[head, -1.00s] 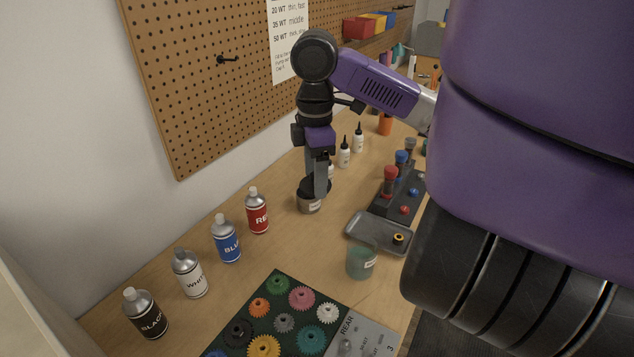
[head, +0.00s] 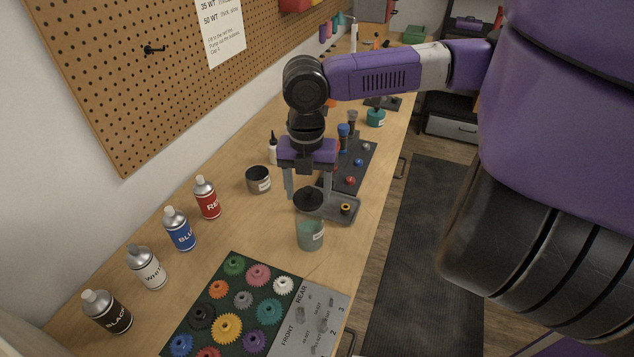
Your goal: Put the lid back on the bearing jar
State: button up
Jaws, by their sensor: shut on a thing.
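My gripper (head: 309,192) is shut on a round black lid (head: 308,201), with one finger on each side of it. The lid is held roughly level and looks to be in the air in front of the grey tray's left end. An open greenish see-through jar (head: 310,236) with a white label stands on the bench just below the lid in the picture, apart from it. The labels are too small to read, so I cannot tell which is the bearing jar.
The grey tray (head: 343,214) holds a small yellow-and-black part (head: 345,208). A dark rack (head: 350,170) with coloured-top shock parts stands behind. Spray bottles, including a red one (head: 207,197), line the left. A green gear mat (head: 215,310) lies in front.

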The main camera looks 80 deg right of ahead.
aim_at(309, 204)
jog(key=shift+s+f+b, duration=0.15)
jog(key=shift+f+b, duration=0.1)
jog(key=shift+b, duration=0.05)
notch_tip(309, 204, down, 4)
jog(key=b, duration=0.4)
jog(key=shift+f+b, duration=0.35)
jog(key=shift+f, duration=0.55)
jog(key=shift+p, duration=0.45)
dwell(0.4)
jog(key=shift+f, duration=0.15)
dwell(1.5)
jog(key=o, duration=1.7)
